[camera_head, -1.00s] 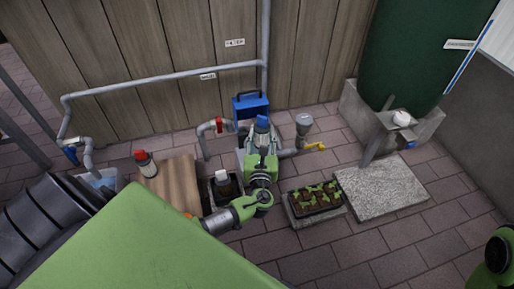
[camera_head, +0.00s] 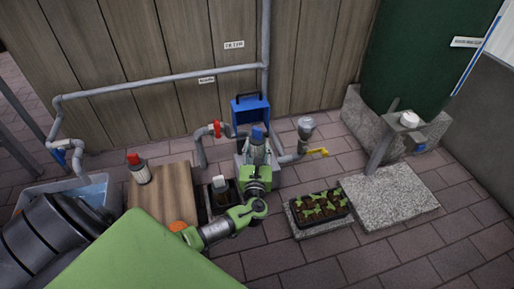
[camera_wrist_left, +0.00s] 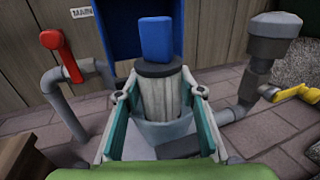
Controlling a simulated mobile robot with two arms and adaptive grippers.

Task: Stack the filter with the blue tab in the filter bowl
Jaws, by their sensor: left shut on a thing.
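The filter (camera_wrist_left: 157,98) is a pale ribbed cylinder with a dark top ring and a blue tab (camera_wrist_left: 155,40). It stands roughly upright between the two teal-padded fingers of my left gripper (camera_wrist_left: 158,125), shut on it. The grey filter bowl (camera_wrist_left: 180,133) surrounds the filter's lower part in the wrist view; how deep the filter sits is hidden. In the head view the filter (camera_head: 258,152) shows above my left gripper (camera_head: 258,176), which covers much of the bowl. My right gripper is not in view.
A blue box-like panel (camera_head: 250,108) stands behind the filter. A red-handled valve pipe (camera_head: 200,148) is to the left, a grey pipe fitting with a yellow lever (camera_head: 318,152) to the right. A red-topped cylinder (camera_head: 139,168) stands on a wooden platform (camera_head: 165,198). A seedling tray (camera_head: 320,207) lies right.

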